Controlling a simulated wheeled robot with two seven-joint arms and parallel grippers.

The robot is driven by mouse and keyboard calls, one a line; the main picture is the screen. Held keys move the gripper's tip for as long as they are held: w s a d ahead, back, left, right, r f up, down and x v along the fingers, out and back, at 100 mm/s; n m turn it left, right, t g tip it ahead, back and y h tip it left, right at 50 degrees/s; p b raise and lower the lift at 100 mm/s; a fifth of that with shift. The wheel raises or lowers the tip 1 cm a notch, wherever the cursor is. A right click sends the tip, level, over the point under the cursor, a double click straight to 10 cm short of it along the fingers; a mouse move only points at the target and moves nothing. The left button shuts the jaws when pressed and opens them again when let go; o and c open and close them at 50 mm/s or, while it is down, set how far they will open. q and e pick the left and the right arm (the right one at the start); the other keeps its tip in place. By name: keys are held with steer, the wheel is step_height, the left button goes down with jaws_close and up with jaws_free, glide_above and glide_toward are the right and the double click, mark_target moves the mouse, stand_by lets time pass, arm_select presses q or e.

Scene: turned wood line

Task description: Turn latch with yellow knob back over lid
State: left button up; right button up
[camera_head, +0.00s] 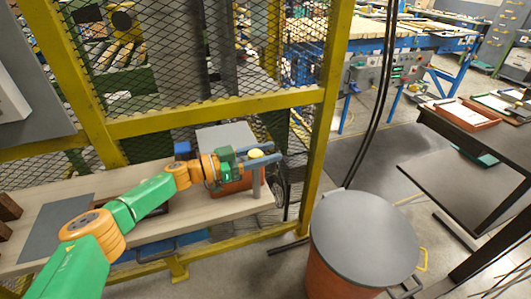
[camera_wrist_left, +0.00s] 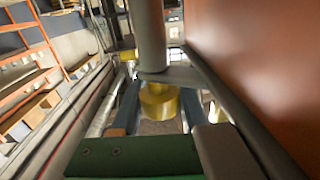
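The orange-brown box with a grey lid (camera_head: 224,135) stands at the right end of the wooden bench. The yellow knob (camera_head: 255,154) is at its right front edge, by a grey upright bar (camera_head: 256,182). My left gripper (camera_head: 263,154) reaches in from the left with its two blue-grey fingers on either side of the knob. In the left wrist view the yellow knob (camera_wrist_left: 160,101) sits between the fingers, at the end of a grey rod (camera_wrist_left: 150,40). I cannot tell whether the fingers touch it. The right gripper is not in view.
A yellow post (camera_head: 326,110) rises to the right of the box. A round grey-topped bin (camera_head: 363,237) stands on the floor at front right. A dark table (camera_head: 475,130) is at far right.

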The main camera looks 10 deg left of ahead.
arm_select(q)
steer(key=o, duration=0.4)
steer(key=shift+w+d+f, duration=0.1)
steer(key=b+v, duration=0.1)
steer(key=v, duration=0.6)
